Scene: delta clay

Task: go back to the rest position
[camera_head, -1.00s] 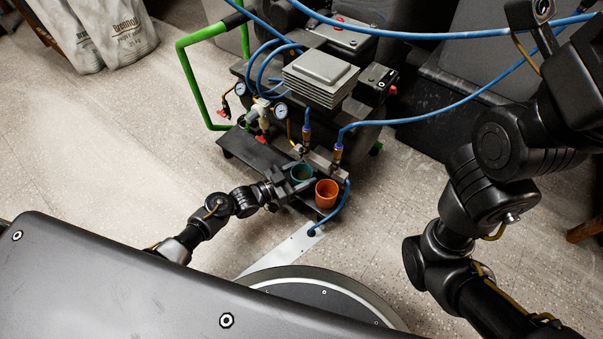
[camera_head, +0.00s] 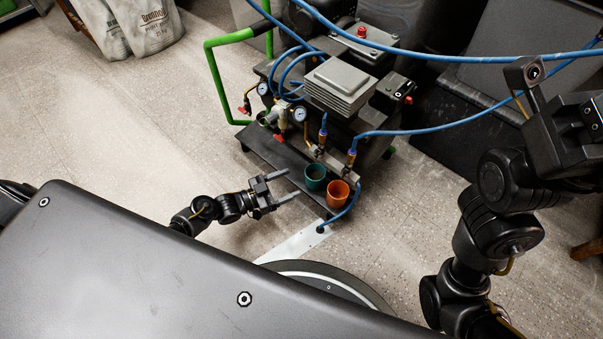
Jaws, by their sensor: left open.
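My left gripper (camera_head: 284,186) is open and empty, with its two grey fingers pointing right. It stands left of a teal cup (camera_head: 314,178), with a small gap between the fingertips and the cup. An orange cup (camera_head: 338,196) stands just right of the teal cup. Both cups are upright on the dark platform (camera_head: 268,152) at the front of the compressor. My right arm comes in at the right edge, and its dark end (camera_head: 570,135) is partly cut off; its fingers cannot be made out.
The compressor (camera_head: 340,85) has a green handle (camera_head: 213,75), gauges and blue hoses (camera_head: 440,127). One hose crosses near my right arm. Grey bags (camera_head: 130,22) stand at the back left. A dark bin (camera_head: 470,110) stands behind right. The floor at left is clear.

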